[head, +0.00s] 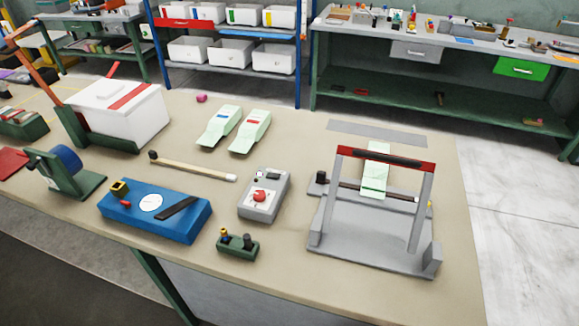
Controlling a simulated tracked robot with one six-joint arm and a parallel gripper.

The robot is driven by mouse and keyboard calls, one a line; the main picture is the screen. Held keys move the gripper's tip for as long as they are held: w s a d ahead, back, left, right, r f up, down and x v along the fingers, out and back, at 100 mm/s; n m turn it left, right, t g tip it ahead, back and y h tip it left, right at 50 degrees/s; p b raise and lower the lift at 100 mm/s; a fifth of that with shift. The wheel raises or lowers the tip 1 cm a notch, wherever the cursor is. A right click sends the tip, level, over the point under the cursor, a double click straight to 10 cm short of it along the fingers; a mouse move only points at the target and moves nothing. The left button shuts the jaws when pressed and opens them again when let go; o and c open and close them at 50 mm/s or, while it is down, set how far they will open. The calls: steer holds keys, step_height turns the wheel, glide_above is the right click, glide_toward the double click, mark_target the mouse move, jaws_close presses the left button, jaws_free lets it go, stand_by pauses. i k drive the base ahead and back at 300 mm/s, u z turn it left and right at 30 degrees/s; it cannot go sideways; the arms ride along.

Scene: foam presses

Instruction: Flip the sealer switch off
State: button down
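A grey press-like frame with a red and black crossbar (386,158), which looks like the sealer, stands at the right of the bench. Its crossbar is raised above a grey base (365,236). A pale green sheet or pouch (375,180) hangs through the frame. A grey control box (264,196) with a red knob (259,197) and a small dark round part near its top stands left of the frame. I cannot tell which part is the sealer switch or its position. My gripper is not in view.
A blue device with a white dial (150,204) and a small green holder (237,244) stand near the front edge. A wooden-handled rod (195,167), two pale green pouches (250,130) and a white box (118,108) lie behind. Bare bench (295,140) shows behind the control box.

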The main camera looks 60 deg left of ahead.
mark_target(270, 175)
steer(key=z, duration=0.1)
steer(key=k, duration=1)
steer(key=u, duration=1.85)
steer(key=i, duration=1)
steer(key=u, duration=0.05)
